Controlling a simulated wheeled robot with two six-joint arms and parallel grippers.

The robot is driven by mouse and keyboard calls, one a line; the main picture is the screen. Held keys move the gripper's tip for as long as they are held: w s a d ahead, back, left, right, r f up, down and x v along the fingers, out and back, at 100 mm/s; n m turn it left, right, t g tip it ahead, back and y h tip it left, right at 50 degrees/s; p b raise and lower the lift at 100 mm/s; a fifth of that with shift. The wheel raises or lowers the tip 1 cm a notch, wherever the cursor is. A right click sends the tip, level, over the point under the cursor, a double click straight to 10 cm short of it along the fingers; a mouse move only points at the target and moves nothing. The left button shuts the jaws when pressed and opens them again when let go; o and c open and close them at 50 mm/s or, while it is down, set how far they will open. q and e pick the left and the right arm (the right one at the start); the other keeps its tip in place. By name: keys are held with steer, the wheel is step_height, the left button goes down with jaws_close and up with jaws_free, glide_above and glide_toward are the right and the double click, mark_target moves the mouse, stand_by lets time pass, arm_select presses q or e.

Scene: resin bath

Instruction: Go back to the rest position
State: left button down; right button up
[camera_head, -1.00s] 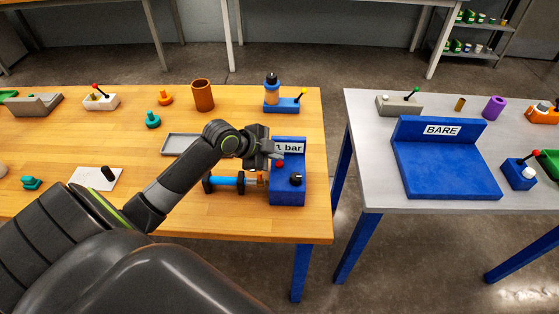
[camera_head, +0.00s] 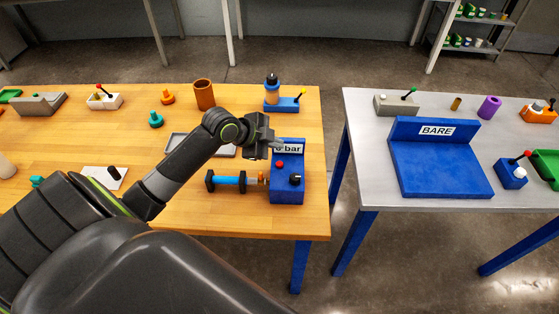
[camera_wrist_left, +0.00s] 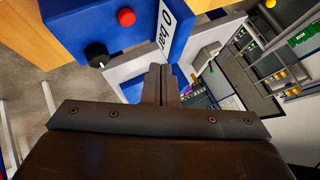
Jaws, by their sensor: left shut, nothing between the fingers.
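My left gripper (camera_head: 277,143) is shut and empty, held up in front of the top of the blue block with the pressure label. In the left wrist view its closed fingers (camera_wrist_left: 160,84) point away from the camera with nothing between them. The blue block (camera_head: 287,194) has a red button (camera_head: 280,164), a black knob (camera_head: 295,179) and a label (camera_wrist_left: 165,28) that reads "0 bar" in the left wrist view. The gripper partly covers this label in the head view. My right gripper is not in view.
A blue cylinder with black ends (camera_head: 228,182) lies left of the block. A grey tray (camera_head: 178,145) is partly behind my arm. A brown cup (camera_head: 204,95) and a bottle on a blue base (camera_head: 272,90) stand behind. A metal table (camera_head: 370,200) is across a gap.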

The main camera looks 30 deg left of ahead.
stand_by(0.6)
arm_select(q)
steer(key=s+f, duration=0.1)
steer(key=s+d+f+n, duration=0.1)
steer(key=s, duration=0.1)
steer(key=s+f+n+g, duration=0.1)
steer(key=s+f, duration=0.1)
steer(key=shift+d+y, duration=0.35)
steer(key=shift+y, duration=0.05)
steer(key=s+d+f+n+g+y, duration=0.15)
steer(key=s+n, duration=0.45)
steer(key=s, duration=0.6)
steer(key=s+f+n+g+y, duration=0.25)
steer(key=s+n, duration=0.35)
steer(key=s, duration=0.6)
step_height(320, 180, down, 28)
steer(key=a+g+b, duration=0.1)
steer(key=a+b, duration=0.1)
steer(key=b, duration=0.1)
steer(key=s+d+f+g+b, duration=0.1)
steer(key=s+f, duration=1.4)
steer(key=f, duration=0.1)
steer(key=shift+d+f+b, duration=0.35)
